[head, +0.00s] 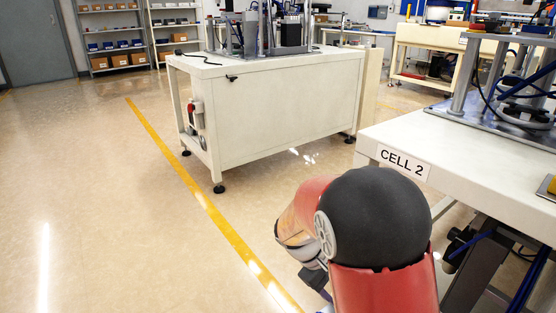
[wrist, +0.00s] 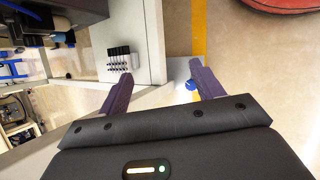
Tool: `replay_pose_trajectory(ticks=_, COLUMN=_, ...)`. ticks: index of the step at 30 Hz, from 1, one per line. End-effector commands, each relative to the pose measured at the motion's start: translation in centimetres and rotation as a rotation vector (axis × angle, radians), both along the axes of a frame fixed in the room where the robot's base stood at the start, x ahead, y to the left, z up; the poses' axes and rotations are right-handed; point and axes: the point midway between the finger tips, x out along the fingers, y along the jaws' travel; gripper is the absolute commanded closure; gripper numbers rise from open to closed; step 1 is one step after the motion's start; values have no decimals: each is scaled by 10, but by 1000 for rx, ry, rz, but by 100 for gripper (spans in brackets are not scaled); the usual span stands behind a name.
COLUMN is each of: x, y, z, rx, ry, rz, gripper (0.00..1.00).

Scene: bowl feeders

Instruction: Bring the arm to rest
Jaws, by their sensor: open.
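My gripper (wrist: 160,72) shows in the wrist view with its two dark purple fingers spread apart. It is open, and nothing is held between the fingers. Beyond them are a pale bench edge and the floor. In the head view my red and black arm is bent at the bottom, beside the bench marked CELL 2 (head: 402,164). I cannot make out the fingers there; the arm hides that part.
A white bench with equipment (head: 290,105) stands ahead. A yellow floor line (head: 180,170) runs along open floor on the left. Shelves with boxes (head: 112,40) stand at the back. In the wrist view, a white holder with several dark-topped items (wrist: 118,66) lies near the left finger.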

Motion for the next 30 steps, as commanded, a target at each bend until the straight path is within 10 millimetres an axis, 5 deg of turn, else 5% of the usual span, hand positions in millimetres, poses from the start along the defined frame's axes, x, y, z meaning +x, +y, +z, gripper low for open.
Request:
replay_pose_trajectory(ticks=1, x=-10, y=-5, z=24, rx=60, ry=-46, rz=-49, gripper=34)
replay_pose_trajectory(ticks=6, x=-45, y=-12, z=79, rx=240, ry=-183, rz=-187, gripper=34)
replay_pose_trajectory(ticks=15, x=-116, y=-16, z=157, rx=520, ry=-455, rz=-383, gripper=34)
replay_pose_trajectory(ticks=21, x=-156, y=-12, z=188, rx=657, ry=-624, rz=-469, gripper=34)
replay_pose_trajectory(ticks=30, x=-176, y=-7, z=199, rx=725, ry=-720, rz=-506, gripper=34)
